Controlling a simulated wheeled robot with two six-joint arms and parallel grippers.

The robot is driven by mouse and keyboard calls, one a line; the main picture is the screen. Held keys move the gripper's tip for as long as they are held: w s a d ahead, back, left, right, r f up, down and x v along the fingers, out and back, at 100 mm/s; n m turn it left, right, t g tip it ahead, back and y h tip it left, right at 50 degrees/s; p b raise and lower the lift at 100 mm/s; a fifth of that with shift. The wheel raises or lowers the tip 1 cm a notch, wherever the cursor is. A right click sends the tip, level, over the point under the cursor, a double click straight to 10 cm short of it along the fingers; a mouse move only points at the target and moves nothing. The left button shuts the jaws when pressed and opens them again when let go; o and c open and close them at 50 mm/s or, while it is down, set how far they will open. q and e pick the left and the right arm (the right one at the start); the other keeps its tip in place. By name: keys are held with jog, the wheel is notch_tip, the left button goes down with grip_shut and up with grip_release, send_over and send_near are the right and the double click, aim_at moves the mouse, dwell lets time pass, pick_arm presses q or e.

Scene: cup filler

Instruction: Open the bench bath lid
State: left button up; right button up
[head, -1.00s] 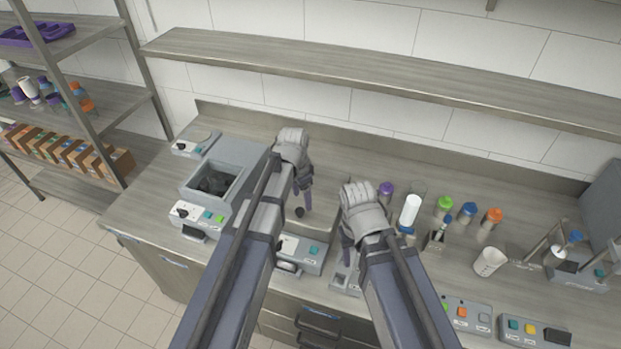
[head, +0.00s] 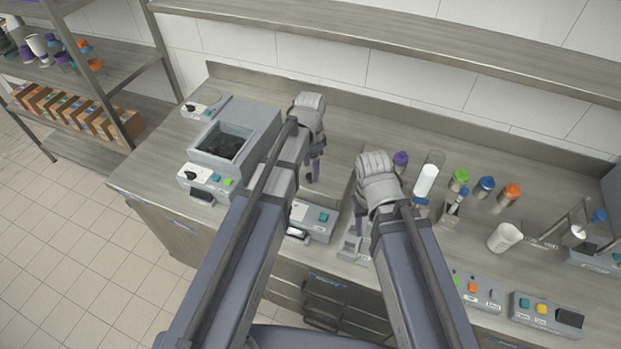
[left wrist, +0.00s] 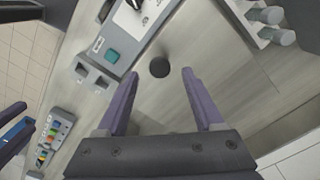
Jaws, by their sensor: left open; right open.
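The bench bath has a pale control panel (head: 311,220) with a teal button, at mid-bench in the head view; my left arm covers part of it. Its flat grey lid looks shut. In the left wrist view a dark round knob (left wrist: 159,67) stands on the lid, and the panel's teal button (left wrist: 112,56) shows beside it. My left gripper (head: 314,172) is open over the lid, and in the wrist view its fingertips (left wrist: 160,79) appear either side of the knob without visible contact. My right gripper (head: 362,215) is open and empty, right of the bath.
A grey unit (head: 243,128) with an open dark-filled basin stands left of my left arm. Capped bottles (head: 461,177) and a white beaker (head: 504,237) stand to the right. Button boxes (head: 545,310) line the front edge. A long shelf (head: 420,45) runs above the bench.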

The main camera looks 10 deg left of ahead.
pick_arm(q)
jog(key=shift+f+b, duration=0.95)
jog(key=shift+f, duration=0.45)
pick_arm(e)
notch_tip(320, 180, down, 3)
jog(key=shift+r, duration=0.1)
pick_arm(q)
jog(key=shift+c, duration=0.3)
grip_shut()
